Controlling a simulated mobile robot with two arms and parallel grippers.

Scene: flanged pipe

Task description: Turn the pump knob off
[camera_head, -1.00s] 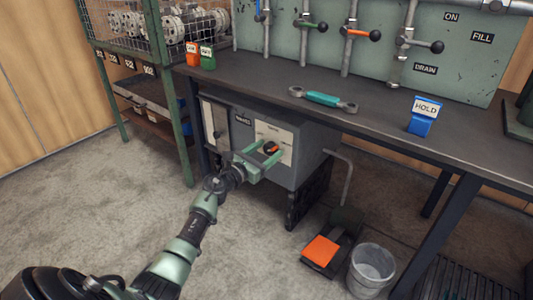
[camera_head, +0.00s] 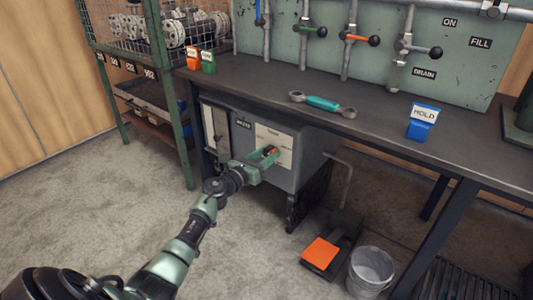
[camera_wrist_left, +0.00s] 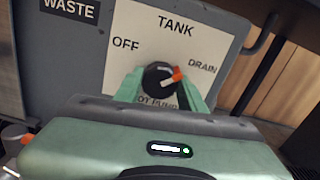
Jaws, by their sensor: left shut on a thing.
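The pump knob is black and round with an orange pointer. In the left wrist view the knob (camera_wrist_left: 158,80) sits on a white dial plate (camera_wrist_left: 205,38) marked OFF at left, TANK on top and DRAIN at right. Its orange pointer is turned to the right, towards DRAIN. My left gripper (camera_wrist_left: 164,90) is shut on the knob, a green finger on either side. In the head view my left gripper (camera_head: 268,154) reaches the front of the grey pump box (camera_head: 312,165), largely covering the knob. My right gripper is not in view.
The box sits below the dark workbench (camera_head: 375,115), which carries a teal wrench (camera_head: 322,103) and a blue HOLD sign (camera_head: 420,128). A green shelf rack (camera_head: 172,110) stands left. A pedal (camera_head: 320,253) and a bucket (camera_head: 371,270) are on the floor at right.

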